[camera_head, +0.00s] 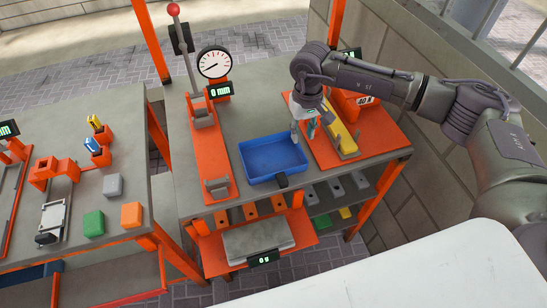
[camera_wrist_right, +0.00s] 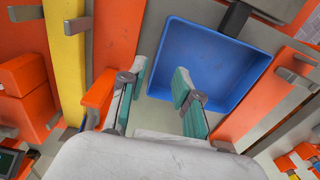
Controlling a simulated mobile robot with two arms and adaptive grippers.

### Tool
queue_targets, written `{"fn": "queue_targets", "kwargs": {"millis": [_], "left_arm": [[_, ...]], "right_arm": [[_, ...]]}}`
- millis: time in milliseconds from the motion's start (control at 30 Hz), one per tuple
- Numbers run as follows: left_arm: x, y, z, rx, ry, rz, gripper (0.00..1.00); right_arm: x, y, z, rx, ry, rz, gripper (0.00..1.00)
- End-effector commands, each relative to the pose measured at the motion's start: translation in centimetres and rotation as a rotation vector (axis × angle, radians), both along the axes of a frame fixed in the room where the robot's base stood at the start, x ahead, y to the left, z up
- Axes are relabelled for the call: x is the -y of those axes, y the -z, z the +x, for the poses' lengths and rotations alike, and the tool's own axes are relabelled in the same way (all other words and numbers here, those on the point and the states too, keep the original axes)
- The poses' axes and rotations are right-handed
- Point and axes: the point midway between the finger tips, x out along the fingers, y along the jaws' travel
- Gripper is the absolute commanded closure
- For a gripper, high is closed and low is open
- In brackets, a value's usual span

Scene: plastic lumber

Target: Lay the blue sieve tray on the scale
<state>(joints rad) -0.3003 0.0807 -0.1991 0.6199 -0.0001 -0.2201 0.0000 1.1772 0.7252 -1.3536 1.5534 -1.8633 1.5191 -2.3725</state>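The blue sieve tray (camera_head: 273,160) lies on the grey bench top, empty, with a dark handle (camera_head: 282,181) at its front edge. It also shows in the right wrist view (camera_wrist_right: 222,68). The scale has a grey plate (camera_head: 258,240) on an orange shelf below the bench front, with a small display (camera_head: 263,257). The plate is bare. My right gripper (camera_head: 304,129) is at the tray's right back corner, pointing down. In the right wrist view its fingers (camera_wrist_right: 158,78) are apart, one overlapping the tray and one outside its wall; contact cannot be told. My left gripper is not in view.
An orange press with a dial gauge (camera_head: 214,63) stands left of the tray. An orange fixture with a yellow bar (camera_head: 341,137) stands close right of my right gripper. Another bench (camera_head: 70,210) with coloured blocks is at the left. A white surface (camera_head: 400,275) fills the front right.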

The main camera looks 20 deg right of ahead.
Motion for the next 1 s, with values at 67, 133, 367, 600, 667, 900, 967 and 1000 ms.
{"fn": "queue_targets", "kwargs": {"millis": [67,133,367,600,667,900,967,1000], "left_arm": [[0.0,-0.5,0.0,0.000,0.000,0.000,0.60],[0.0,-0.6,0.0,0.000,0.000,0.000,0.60],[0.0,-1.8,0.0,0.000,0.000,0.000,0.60],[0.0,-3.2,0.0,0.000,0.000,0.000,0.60],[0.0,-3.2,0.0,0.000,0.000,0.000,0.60],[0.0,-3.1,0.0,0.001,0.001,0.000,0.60],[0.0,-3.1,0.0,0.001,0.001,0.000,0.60],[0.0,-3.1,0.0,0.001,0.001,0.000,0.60]], "right_arm": [[0.0,1.1,0.0,-0.002,0.002,0.001,0.68],[-0.1,1.8,0.0,-0.001,0.001,0.001,0.68],[0.1,3.5,-0.1,-0.004,0.001,0.001,0.68],[0.4,6.9,-0.1,-0.002,0.002,0.003,0.68],[0.3,7.4,-0.1,-0.002,0.001,0.003,0.68],[0.3,7.6,0.0,0.001,0.001,0.003,0.68],[0.3,7.6,0.0,0.001,0.001,0.003,0.78],[0.3,7.5,0.0,0.001,0.001,0.003,0.84]]}}
